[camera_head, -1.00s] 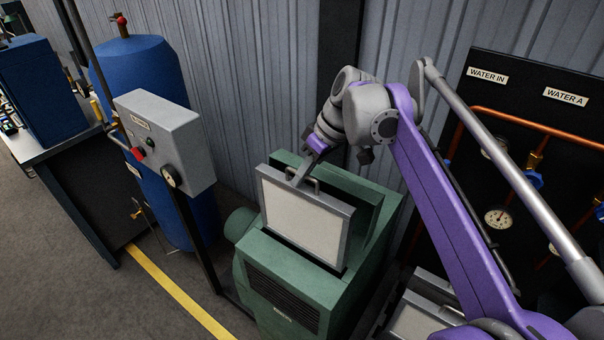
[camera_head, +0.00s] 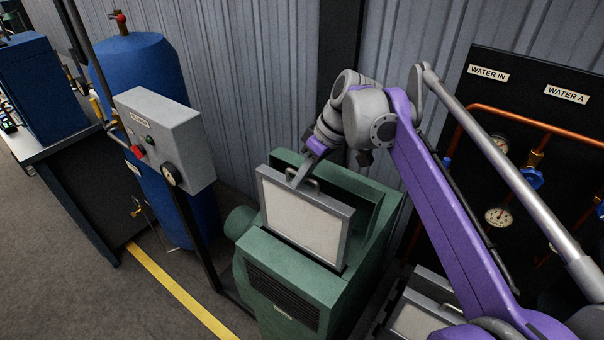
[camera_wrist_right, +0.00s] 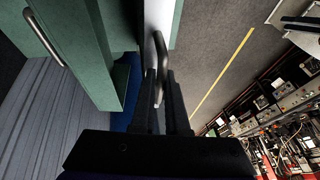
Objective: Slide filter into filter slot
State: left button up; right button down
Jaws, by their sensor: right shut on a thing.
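The filter (camera_head: 305,218), a pale panel in a grey frame, stands upright and slightly tilted in the head view at the top of the green housing (camera_head: 285,262). Its lower edge meets the dark filter slot (camera_head: 344,269) there; how deep it sits is hard to tell. My right gripper (camera_head: 299,183) is shut on the filter's top handle (camera_head: 314,183). In the right wrist view the handle (camera_wrist_right: 160,55) runs between the fingers (camera_wrist_right: 165,95), beside the pale frame edge. My left gripper is not in view.
A raised green panel of the housing (camera_head: 360,200) stands close behind the filter. A grey control box (camera_head: 160,135) on a post is at left, before a blue tank (camera_head: 145,70). Another pale framed panel (camera_head: 413,318) lies lower right, near the pipe board (camera_head: 500,150).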

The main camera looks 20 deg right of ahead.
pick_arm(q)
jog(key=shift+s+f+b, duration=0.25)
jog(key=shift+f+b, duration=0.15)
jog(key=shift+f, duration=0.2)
pick_arm(e)
jog(key=shift+f, duration=1.3)
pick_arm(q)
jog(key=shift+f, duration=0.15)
pick_arm(e)
jog(key=shift+f, duration=0.15)
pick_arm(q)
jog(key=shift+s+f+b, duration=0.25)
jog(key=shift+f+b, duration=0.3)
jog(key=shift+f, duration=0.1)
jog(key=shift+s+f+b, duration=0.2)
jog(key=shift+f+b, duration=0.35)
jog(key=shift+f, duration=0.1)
pick_arm(e)
send_over(302, 227)
jog(key=w, duration=0.2)
jog(key=shift+s+d+f, duration=0.15)
jog(key=shift+d+f, duration=0.05)
jog(key=shift+f, duration=1)
jog(key=shift+s+d+f, duration=0.1)
jog(key=shift+d+f, duration=0.05)
jog(key=shift+f, duration=1)
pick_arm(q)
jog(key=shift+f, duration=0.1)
pick_arm(e)
jog(key=shift+f, duration=0.2)
